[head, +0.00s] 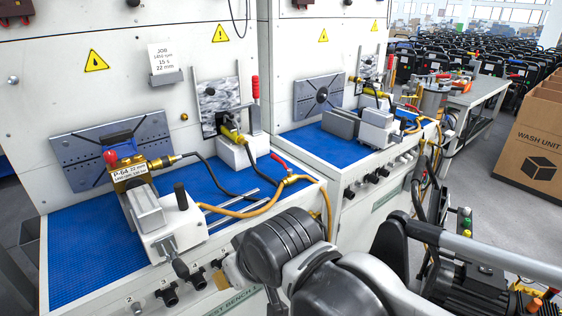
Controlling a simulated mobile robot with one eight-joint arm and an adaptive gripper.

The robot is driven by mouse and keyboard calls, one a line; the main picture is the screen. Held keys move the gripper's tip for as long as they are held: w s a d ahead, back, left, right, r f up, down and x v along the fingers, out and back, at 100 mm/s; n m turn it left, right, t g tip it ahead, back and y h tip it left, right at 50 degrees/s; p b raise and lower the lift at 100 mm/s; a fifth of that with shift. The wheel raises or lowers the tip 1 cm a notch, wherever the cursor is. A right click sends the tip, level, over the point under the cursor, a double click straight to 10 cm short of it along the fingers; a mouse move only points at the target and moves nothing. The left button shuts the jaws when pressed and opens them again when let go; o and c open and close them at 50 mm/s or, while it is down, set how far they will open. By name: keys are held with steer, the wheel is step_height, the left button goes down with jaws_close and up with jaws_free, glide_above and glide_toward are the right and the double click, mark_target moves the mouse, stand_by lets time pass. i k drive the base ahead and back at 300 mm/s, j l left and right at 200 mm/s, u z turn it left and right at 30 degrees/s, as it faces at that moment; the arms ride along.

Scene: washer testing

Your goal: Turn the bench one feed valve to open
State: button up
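A small brass valve (291,179) with a red lever (279,161) sits in the orange hose at the right end of the nearer blue-topped bench. It appears to be the bench one feed valve. The lever points up and left from the brass body, at an angle to the hose. Its exact setting is too small to tell. The front label of this bench (232,304) reads as test bench 1, partly covered by my arm. My arm crosses the lower middle of the head view, in front of the bench and below the valve. My gripper's fingers cannot be seen.
A brass block labelled P-64 (130,177) and a grey-white vise (170,220) stand on the blue mat (85,245). An orange hose (250,211) and metal rods lie nearby. A second similar bench (375,185) adjoins at right. A cardboard box (535,140) stands beyond the aisle.

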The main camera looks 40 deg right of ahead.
mark_target(275, 157)
steer(key=i+l+z, duration=0.1)
steer(key=i, duration=0.3)
steer(key=i+l+z, duration=0.1)
steer(key=i+l, duration=0.15)
steer(key=i, duration=0.15)
steer(key=i+l, duration=0.1)
steer(key=i, duration=0.25)
steer(key=z, duration=0.05)
